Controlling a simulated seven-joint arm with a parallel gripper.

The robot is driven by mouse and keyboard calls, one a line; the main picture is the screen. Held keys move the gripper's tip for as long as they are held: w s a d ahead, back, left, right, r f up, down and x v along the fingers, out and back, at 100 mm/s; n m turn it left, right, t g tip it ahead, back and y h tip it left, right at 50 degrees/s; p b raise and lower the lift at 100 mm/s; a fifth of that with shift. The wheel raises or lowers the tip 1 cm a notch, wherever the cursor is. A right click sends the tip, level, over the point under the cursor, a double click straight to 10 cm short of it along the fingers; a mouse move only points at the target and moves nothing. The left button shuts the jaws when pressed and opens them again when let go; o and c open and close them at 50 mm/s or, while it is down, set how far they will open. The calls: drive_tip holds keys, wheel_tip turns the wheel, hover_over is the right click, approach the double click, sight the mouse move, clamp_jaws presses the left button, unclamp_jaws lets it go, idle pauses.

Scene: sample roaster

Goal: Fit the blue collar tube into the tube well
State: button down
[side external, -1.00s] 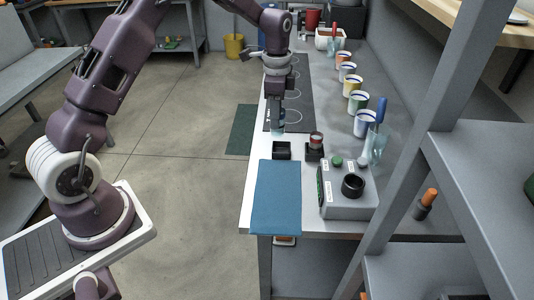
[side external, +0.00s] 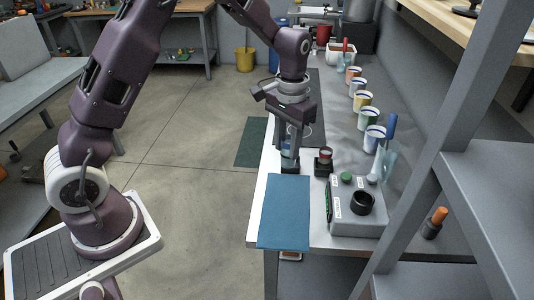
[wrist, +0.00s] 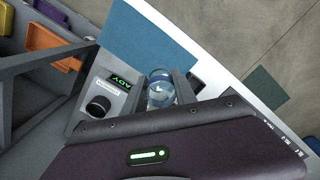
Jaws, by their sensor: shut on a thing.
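My gripper (side external: 289,153) points down and is shut on the blue collar tube (side external: 287,145), which is clear with a bluish band. In the wrist view the tube (wrist: 160,86) stands between the two fingers, seen from above as a clear round mouth. The tube well (side external: 291,168), a small black square block on the bench, is directly below the fingertips in the side view. In the wrist view a dark block (wrist: 196,82) shows beside a finger, partly covered. The tube's lower end is hidden, so I cannot tell whether it has entered the well.
Several colored cups (side external: 363,101) line the bench's right side.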

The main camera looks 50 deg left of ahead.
drive_tip(key=w+d+r+m, duration=0.1)
drive_tip(key=w+d, duration=0.3)
drive_tip(key=d, duration=0.5)
drive_tip(key=w+d+r+m, duration=0.1)
drive_tip(key=w+d+r, duration=0.2)
drive_tip(key=d, duration=0.6)
drive_tip(key=shift+w+d, duration=0.2)
drive_tip(key=shift+w, duration=0.4)
drive_tip(key=shift+r, duration=0.1)
drive_tip(key=shift+f, duration=2.95)
drive_tip(key=shift+f, duration=2.1)
drive_tip(key=c, duration=0.9)
unclamp_jaws()
